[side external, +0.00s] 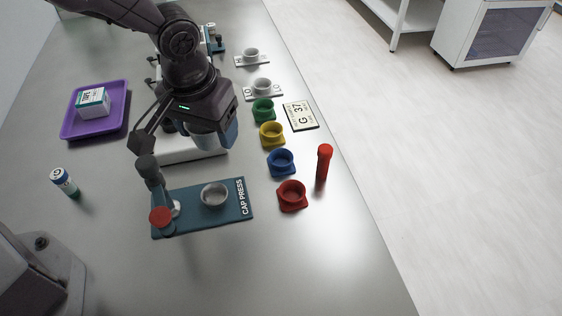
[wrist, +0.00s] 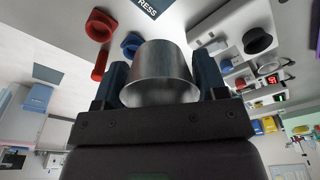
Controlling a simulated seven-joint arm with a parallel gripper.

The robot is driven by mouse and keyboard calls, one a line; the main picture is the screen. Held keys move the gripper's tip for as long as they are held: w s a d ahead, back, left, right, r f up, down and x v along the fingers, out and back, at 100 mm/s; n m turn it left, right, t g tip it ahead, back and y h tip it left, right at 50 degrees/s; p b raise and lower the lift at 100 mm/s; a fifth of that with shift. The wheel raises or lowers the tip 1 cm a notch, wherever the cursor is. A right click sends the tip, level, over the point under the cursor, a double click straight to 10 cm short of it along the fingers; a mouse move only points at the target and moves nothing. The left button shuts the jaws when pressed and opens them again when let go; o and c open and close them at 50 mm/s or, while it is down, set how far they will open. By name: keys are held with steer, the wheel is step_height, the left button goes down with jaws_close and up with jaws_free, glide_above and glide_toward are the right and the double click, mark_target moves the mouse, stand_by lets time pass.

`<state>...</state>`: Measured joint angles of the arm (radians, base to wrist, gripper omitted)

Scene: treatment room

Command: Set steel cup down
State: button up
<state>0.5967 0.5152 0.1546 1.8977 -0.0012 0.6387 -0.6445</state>
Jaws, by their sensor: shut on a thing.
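The steel cup (wrist: 160,75) is a plain, tapered metal cup between the two dark fingers in the wrist view. My gripper (wrist: 160,82) is shut on it, with one finger on each side. In the side view my gripper (side external: 212,138) is over the bench, behind the teal CAP PRESS board (side external: 198,222). There the arm and fingers hide most of the held cup, and I cannot tell its height above the surface. A round metal dish (side external: 214,195) sits on the board, apart from my gripper.
Green, yellow, blue and red holders (side external: 292,195) line the right, beside a red tube (side external: 323,162). A purple tray (side external: 118,109) and a small vial (side external: 65,182) are left.

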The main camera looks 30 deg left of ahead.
steer(key=shift+w+d+f+m, duration=0.1)
steer(key=shift+w+f+m, duration=0.1)
steer(key=shift+w+m, duration=0.15)
steer(key=w+d+f, duration=0.1)
steer(key=w+f, duration=0.2)
steer(key=w, duration=0.1)
steer(key=w+d+f, duration=0.2)
steer(key=w+f, duration=0.1)
steer(key=w+d+f, duration=0.2)
steer(key=w+f, duration=0.1)
steer(key=w, duration=0.1)
steer(key=shift+w+d+f, duration=0.1)
steer(key=shift+w+d, duration=0.1)
steer(key=shift+w, duration=0.1)
steer(key=shift+w+f, duration=0.1)
steer(key=shift+f, duration=0.1)
steer(key=shift+d+f, duration=0.1)
steer(key=shift+f, duration=1.4)
steer(key=shift+f, duration=0.15)
steer(key=o, duration=0.9)
steer(key=shift+o, duration=0.2)
